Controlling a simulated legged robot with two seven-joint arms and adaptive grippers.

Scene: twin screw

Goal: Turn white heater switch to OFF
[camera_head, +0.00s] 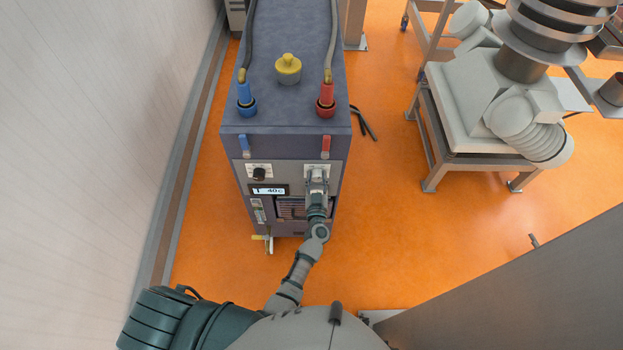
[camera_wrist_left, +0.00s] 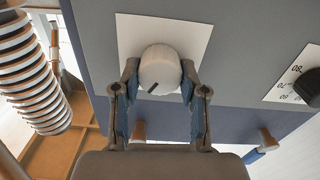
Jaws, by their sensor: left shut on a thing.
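The white heater switch is a round white knob (camera_wrist_left: 160,69) on a white plate (camera_wrist_left: 187,37), with a dark pointer mark on its face toward the lower left in the left wrist view. My left gripper (camera_wrist_left: 160,78) has one finger on each side of the knob and is shut on it. In the head view my left gripper (camera_head: 317,180) is at the upper right of the heater's front panel and covers most of the knob. The heater (camera_head: 290,130) is a blue-grey cabinet. My right gripper is not in view.
A black knob (camera_head: 259,174) and a display (camera_head: 268,190) reading about 40 sit left of my gripper. Blue (camera_head: 245,95) and red (camera_head: 325,97) hose fittings stand on top. A wall is at left, a metal cart (camera_head: 440,165) at right, with open orange floor between.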

